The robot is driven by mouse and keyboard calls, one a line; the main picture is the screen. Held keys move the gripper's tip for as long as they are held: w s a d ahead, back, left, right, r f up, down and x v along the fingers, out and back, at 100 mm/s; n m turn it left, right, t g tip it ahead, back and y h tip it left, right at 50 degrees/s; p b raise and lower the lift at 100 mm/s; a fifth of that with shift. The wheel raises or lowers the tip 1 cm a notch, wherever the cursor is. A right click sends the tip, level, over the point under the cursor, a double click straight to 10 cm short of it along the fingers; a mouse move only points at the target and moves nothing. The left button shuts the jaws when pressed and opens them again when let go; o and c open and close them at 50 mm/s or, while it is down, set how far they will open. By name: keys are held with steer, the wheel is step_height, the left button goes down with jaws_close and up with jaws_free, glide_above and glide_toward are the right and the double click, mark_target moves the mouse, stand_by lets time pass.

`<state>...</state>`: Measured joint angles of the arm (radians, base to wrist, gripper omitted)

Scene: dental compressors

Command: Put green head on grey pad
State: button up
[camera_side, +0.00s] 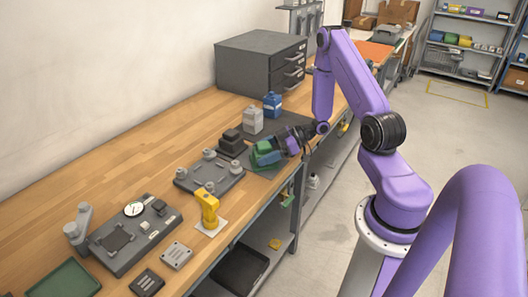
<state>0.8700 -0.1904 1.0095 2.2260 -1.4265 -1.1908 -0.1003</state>
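The green head (265,154) is a chunky green block with a darker green part, near the front edge of the wooden bench. It sits at or just above a dark grey pad (290,123); I cannot tell whether it touches the pad. My gripper (283,146) reaches in from the right, low over the bench, with its tip against or right beside the green head. The fingers are small and partly hidden by the head and the wrist, so their opening does not show.
A dark stepped block (232,141) and a grey plate with several round knobs (209,178) stand left of the head. A yellow part (208,206) is in front. Grey (252,120) and blue (272,104) bottles stand behind. A drawer cabinet (255,64) stands farther back.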

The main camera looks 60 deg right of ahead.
mark_target(262, 144)
steer(key=o, duration=0.3)
steer(key=shift+r, duration=0.1)
steer(key=v, duration=1.2)
steer(key=shift+r, duration=0.1)
steer(key=w+a+n+h, duration=0.1)
steer(key=w+a, duration=0.1)
steer(key=w+a+r+n+g, duration=0.1)
steer(key=w+a+n, duration=0.1)
steer(key=w+a, duration=0.1)
steer(key=w+a+r+n+g+h, duration=0.1)
steer(key=w+a, duration=0.2)
steer(key=shift+w+r+h, duration=0.1)
steer(key=shift+w+h, duration=0.1)
steer(key=shift+h, duration=0.1)
steer(key=w+a+r+h, duration=0.1)
steer(key=a+r+h, duration=0.3)
steer(key=a, duration=0.6)
steer(key=s+a+r+g+h, duration=0.2)
steer(key=s+a+r, duration=0.1)
steer(key=s+a, duration=0.5)
steer(key=s+a+r+g, duration=0.1)
steer(key=s+g, duration=0.4)
steer(key=s, duration=1.4)
steer(key=shift+r+h, duration=0.3)
steer(key=shift+r, duration=0.4)
